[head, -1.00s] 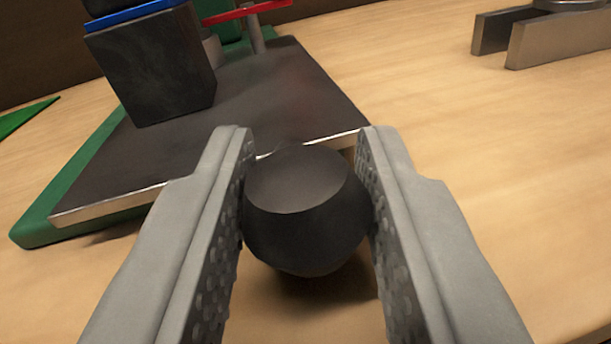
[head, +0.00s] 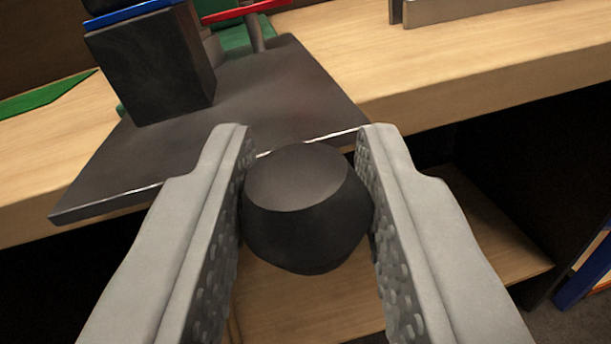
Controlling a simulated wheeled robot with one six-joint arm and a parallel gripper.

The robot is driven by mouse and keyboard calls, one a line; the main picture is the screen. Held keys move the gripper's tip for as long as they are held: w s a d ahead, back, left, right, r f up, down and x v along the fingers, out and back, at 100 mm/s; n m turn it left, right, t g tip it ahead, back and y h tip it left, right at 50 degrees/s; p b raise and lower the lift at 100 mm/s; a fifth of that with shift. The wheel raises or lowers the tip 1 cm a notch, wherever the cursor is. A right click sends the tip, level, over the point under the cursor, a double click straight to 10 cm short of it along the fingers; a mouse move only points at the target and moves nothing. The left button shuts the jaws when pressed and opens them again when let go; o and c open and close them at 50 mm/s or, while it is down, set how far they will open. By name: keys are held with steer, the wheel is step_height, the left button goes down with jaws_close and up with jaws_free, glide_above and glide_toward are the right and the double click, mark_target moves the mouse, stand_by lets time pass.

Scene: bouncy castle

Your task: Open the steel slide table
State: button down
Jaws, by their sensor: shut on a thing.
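The steel slide table (head: 270,95) is a dark grey plate with a bright front edge, in the upper left of the head view. It juts out past the front edge of the wooden top. A black faceted knob (head: 305,215) is at the plate's front edge. My gripper (head: 305,200) is shut on the knob, one finger on each side. How the knob joins the plate is hidden behind it.
A dark block (head: 155,65) with a blue strip stands on the plate. A red bar (head: 245,12) is behind it. The wooden top (head: 480,75) extends right, with metal bars (head: 490,8) on it. Below are a lower wooden shelf (head: 490,235) and dark open space.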

steer(key=shift+s, duration=0.8)
steer(key=c, duration=1.1)
jaws_free()
steer(key=shift+c, duration=0.2)
